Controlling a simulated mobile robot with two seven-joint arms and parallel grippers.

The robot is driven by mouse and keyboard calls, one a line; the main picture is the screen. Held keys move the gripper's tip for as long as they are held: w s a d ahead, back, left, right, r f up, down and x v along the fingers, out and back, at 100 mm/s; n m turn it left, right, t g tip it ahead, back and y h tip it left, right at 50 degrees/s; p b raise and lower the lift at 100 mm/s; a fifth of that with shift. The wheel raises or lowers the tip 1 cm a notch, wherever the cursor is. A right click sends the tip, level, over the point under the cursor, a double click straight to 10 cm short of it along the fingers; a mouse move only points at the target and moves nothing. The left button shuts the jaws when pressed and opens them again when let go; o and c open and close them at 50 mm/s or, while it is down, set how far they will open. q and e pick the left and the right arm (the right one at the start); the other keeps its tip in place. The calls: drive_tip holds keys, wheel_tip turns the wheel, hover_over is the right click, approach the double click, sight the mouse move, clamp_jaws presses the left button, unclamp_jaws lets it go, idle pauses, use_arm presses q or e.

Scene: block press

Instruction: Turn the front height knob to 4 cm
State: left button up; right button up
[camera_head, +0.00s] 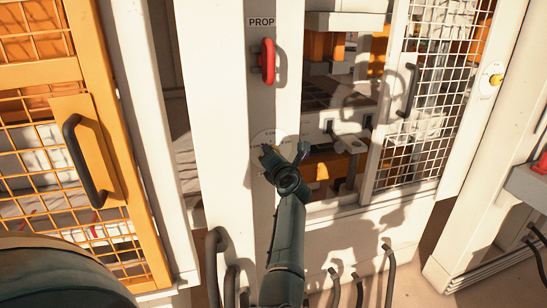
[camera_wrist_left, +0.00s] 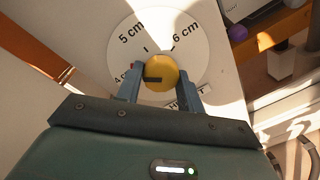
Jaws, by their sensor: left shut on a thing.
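The front height knob (camera_wrist_left: 161,70) is yellow with a short black mark on its left side. It sits on a round white dial (camera_wrist_left: 187,32) with "5 cm" at upper left and "6 cm" at upper right. A partly hidden label starting with "4" is at the left, roughly where the mark points. The blue fingers of my left gripper (camera_wrist_left: 160,88) are shut on the knob, one on each side. In the head view my left gripper (camera_head: 284,156) is at the dial (camera_head: 261,138) on the white post and covers most of it.
A red handle marked "PROP" (camera_head: 268,62) is above the dial on the same post. A white mesh door (camera_head: 440,90) with a dark handle stands to the right of the press opening. A yellow mesh door (camera_head: 75,150) is at the left. Dark curved bars (camera_head: 390,270) stand low in front.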

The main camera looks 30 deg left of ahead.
use_arm(q)
drive_tip(key=n, duration=0.2)
drive_tip(key=n+b, duration=0.1)
drive_tip(key=shift+f+n+t, duration=0.25)
drive_tip(key=shift+n+t, duration=0.05)
use_arm(e)
drive_tip(key=shift+a+f+y, duration=0.1)
drive_tip(key=shift+a+y, duration=0.1)
drive_tip(key=shift+y, duration=0.1)
drive_tip(key=shift+f, duration=0.1)
use_arm(q)
drive_tip(key=o, duration=1)
drive_tip(key=shift+r, duration=0.15)
drive_tip(key=shift+d, duration=0.1)
